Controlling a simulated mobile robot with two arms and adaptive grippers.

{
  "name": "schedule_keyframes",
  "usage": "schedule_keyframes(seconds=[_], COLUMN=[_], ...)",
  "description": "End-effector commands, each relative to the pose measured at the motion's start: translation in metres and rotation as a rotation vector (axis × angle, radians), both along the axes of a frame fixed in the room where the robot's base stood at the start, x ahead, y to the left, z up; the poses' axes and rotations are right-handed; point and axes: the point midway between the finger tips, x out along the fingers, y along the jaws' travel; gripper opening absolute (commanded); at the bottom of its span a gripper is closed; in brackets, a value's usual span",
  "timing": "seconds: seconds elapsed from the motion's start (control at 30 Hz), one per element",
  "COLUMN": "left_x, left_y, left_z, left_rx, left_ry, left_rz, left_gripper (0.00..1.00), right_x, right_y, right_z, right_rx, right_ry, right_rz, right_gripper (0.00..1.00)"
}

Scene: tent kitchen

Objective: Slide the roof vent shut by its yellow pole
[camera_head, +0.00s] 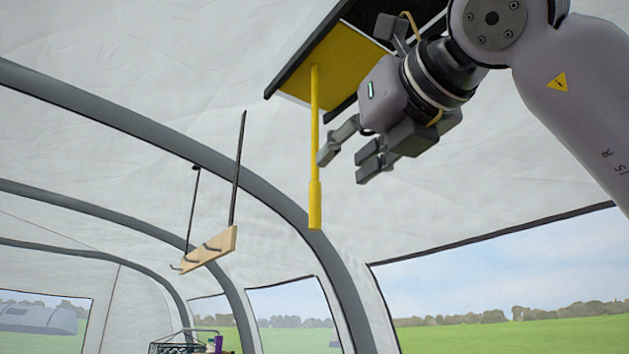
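The roof vent panel (343,68) is yellow with dark edges and sits in the tent ceiling at the upper middle. A dark strip beside it shows at the top, and my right arm covers part of that area. The yellow pole (315,150) hangs straight down from the panel, with a thicker grip (315,205) at its lower end. My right gripper (345,158) is just right of the pole, its fingers apart and pointing toward the lower left. One fingertip appears close to the pole; I cannot tell whether it touches. My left gripper is not in view.
A wooden rack (210,248) with hooks hangs on two dark straps at the left. Grey tent arches (275,198) curve across the roof. A wire basket (178,346) and other items show at the bottom. The space around the lower pole looks clear.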

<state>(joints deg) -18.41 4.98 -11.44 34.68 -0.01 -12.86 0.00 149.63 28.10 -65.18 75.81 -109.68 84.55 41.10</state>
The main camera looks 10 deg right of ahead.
Motion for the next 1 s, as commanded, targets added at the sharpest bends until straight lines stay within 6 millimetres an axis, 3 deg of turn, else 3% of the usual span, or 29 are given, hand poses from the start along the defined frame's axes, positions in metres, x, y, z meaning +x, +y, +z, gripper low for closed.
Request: schedule_keyframes(seconds=[0.1, 0.37, 0.5, 0.8, 1.0], left_x=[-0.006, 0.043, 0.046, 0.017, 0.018], left_y=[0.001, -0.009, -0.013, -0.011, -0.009], left_z=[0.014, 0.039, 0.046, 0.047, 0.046], left_rx=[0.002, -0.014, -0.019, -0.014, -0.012], left_ry=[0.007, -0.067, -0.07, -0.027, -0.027], left_rz=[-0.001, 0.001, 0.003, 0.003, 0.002], left_gripper=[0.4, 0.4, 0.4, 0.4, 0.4], right_x=[0.028, 0.079, 0.097, 0.109, 0.109], right_y=[0.005, 0.015, 0.019, 0.021, 0.021], right_z=[0.003, 0.003, 0.003, 0.0, 0.0], right_rx=[0.0, 0.0, 0.002, 0.001, 0.001], right_ry=[0.006, 0.004, 0.002, 0.0, 0.001], right_rz=[-0.001, 0.0, 0.0, 0.001, 0.001], right_gripper=[0.36, 0.36, 0.36, 0.36, 0.33])
